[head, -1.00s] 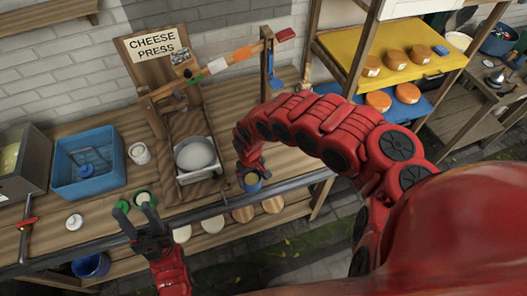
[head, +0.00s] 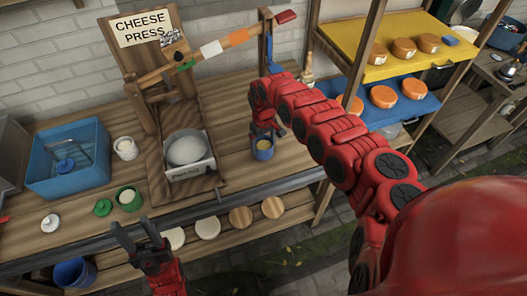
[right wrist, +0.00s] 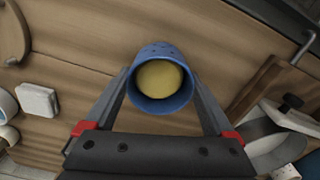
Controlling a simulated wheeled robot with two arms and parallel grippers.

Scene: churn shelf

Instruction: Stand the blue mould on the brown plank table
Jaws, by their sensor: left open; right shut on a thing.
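The blue mould (head: 263,150) is a small cup with something pale yellow inside. It is upright over the brown plank table (head: 232,150), right of the cheese press; I cannot tell whether its base touches the planks. My right gripper (head: 264,136) is shut on it. In the right wrist view the mould (right wrist: 163,100) sits between the two fingers (right wrist: 162,98), its yellow filling facing the camera. My left gripper (head: 138,236) is open and empty, in front of the table's front edge.
The cheese press (head: 188,150) with a round pan stands left of the mould. A green mould (head: 129,197), a white cup (head: 126,149) and a blue tub (head: 68,165) are further left. A shelf rack with cheeses (head: 383,96) is at right. Planks around the mould look clear.

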